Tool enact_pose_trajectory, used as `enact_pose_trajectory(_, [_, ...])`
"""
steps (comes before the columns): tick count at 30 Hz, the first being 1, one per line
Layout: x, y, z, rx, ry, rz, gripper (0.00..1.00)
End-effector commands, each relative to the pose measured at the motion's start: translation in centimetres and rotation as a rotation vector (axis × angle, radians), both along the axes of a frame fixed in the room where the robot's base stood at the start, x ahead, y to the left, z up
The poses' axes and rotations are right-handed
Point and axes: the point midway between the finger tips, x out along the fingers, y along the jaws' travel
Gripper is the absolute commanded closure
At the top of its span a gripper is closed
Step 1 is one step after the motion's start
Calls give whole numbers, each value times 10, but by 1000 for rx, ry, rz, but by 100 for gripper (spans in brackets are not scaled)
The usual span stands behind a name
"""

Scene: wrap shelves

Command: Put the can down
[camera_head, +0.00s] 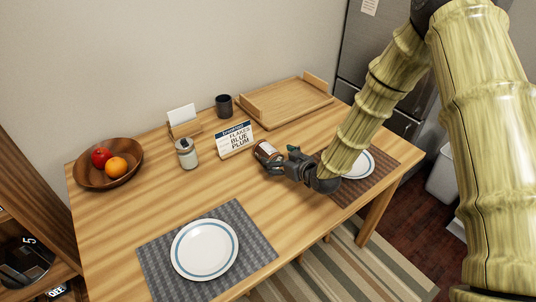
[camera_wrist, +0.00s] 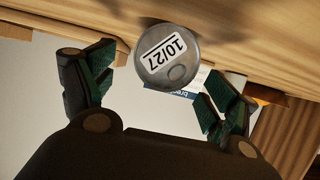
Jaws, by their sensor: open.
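The can (camera_head: 266,153) is at the middle of the wooden table, just right of the card sign, with a brown and pale label. It looks tilted or on its side, one end towards my gripper. In the wrist view the can's grey metal end (camera_wrist: 178,76) carries a white "10/27" sticker. My gripper (camera_head: 279,160) is open just right of the can. In the wrist view my gripper (camera_wrist: 163,82) has a finger on each side, with gaps to the can's end. I cannot tell whether the can rests fully on the table.
The card sign (camera_head: 235,139) stands close behind the can. A jar (camera_head: 187,154), dark cup (camera_head: 224,105), wooden tray (camera_head: 285,101) and fruit bowl (camera_head: 90,180) are farther off. A plate (camera_head: 204,249) lies on a grey mat in front. Bare table lies left of the can.

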Motion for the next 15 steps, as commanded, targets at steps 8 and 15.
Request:
enact_pose_trajectory(8, [19,17,-11,-2,0,2,13])
enact_pose_trajectory(15, [36,29,-21,0,0,1,13])
